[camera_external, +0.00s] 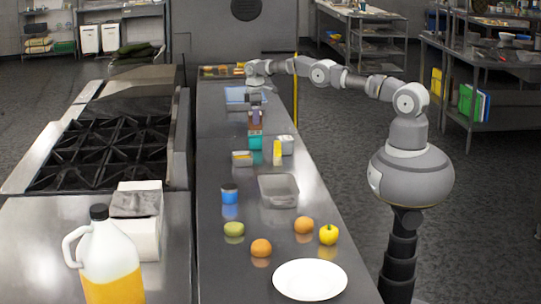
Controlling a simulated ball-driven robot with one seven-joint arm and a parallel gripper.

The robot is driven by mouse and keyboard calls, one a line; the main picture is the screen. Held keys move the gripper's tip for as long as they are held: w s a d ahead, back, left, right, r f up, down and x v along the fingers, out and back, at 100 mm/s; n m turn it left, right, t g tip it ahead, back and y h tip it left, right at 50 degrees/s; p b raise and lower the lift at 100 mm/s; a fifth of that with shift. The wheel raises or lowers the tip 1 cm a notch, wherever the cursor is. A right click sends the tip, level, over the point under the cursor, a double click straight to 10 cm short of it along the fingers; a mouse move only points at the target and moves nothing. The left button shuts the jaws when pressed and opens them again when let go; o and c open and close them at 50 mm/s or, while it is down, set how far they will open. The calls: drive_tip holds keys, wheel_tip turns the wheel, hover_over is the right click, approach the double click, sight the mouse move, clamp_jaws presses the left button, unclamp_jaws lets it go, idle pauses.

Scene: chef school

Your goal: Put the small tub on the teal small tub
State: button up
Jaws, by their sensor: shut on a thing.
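My gripper (255,103) points down over the far part of the counter, at the end of my outstretched arm. It is shut on a small brownish tub (256,128), which is partly hidden and very small in this view. The teal small tub (255,143) stands on the counter directly below the held tub in the picture. The two look close together or touching, and I cannot tell whether there is a gap between them.
A small yellow-topped container (242,159), a yellow item (277,153) and a whitish tub (286,145) stand close by. A grey tray (278,190), a blue jar (229,194), several fruits and a white plate (310,280) are nearer. A blue tray (236,97) lies behind.

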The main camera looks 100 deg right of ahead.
drive_tip(key=shift+f, duration=0.85)
drive_tip(key=shift+f, duration=0.1)
drive_tip(key=o, duration=1.2)
wheel_tip(320, 180, up, 12)
drive_tip(key=p, duration=0.5)
drive_tip(key=shift+r, duration=0.2)
